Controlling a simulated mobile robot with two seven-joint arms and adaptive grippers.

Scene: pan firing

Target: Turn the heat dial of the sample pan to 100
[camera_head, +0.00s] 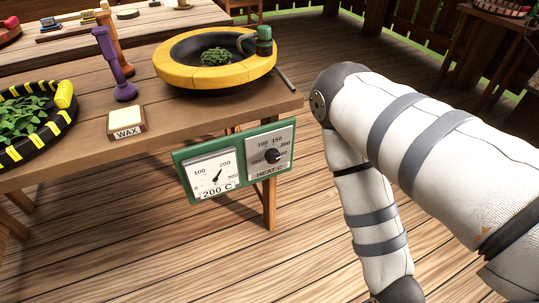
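The knob seems to point right, towards the label past 200, which is partly hidden. Beside it, a gauge (209,174) reads 200 C. The yellow-rimmed pan (178,72) above holds green leaf material (216,57). My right arm comes in from the right and bends down; its gripper is below the frame. My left gripper is not in view.
A WAX block (126,116), a purple tool (122,88) and a black-and-yellow tray (62,122) of leaves are on the table (170,125). A grey rod (286,80) juts out beside the pan. Floor in front of the panel is clear.

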